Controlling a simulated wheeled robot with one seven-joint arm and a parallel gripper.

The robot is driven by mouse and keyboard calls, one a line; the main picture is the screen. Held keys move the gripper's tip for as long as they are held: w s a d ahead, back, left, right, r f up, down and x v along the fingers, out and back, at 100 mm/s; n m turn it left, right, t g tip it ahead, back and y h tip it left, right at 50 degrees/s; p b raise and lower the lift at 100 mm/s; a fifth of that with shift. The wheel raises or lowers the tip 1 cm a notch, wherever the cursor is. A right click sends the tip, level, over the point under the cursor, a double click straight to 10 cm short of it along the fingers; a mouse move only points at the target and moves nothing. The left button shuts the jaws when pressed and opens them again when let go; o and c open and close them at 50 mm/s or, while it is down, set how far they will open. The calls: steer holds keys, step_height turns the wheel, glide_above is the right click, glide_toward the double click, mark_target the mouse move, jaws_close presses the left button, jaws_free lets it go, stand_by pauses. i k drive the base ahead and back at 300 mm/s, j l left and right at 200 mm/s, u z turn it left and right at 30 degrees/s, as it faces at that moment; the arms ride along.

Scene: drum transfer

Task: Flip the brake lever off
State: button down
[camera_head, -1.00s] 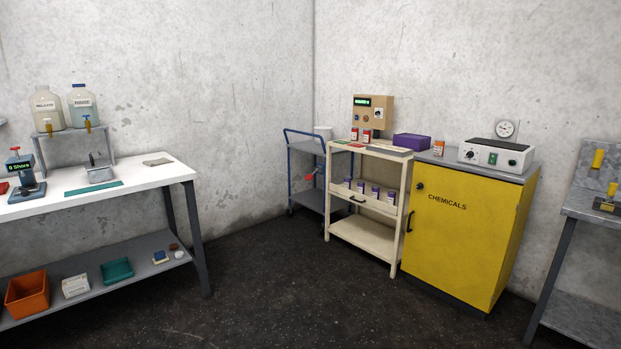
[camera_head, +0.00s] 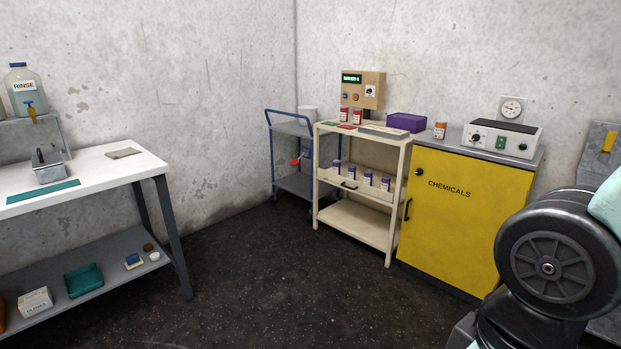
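A blue-framed cart (camera_head: 291,184) with grey shelves stands near the back corner, left of the cream shelf trolley. A small red lever-like part (camera_head: 296,162) shows on the cart's near side, between its shelves; it may be the brake lever, but it is too small to tell its position. My gripper is not in view. Only a dark and pale-teal part of my arm shows at the lower right, well apart from the cart.
A white-topped workbench (camera_head: 95,168) is at the left. The dark floor (camera_head: 260,285) between is clear.

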mark_target(294, 162)
steer(key=i+u, duration=0.4)
steer(key=i, duration=4.25)
steer(key=i+u, duration=0.1)
steer(key=i, duration=0.45)
steer(key=i+l, duration=0.15)
steer(key=i, duration=0.4)
steer(key=u, duration=0.05)
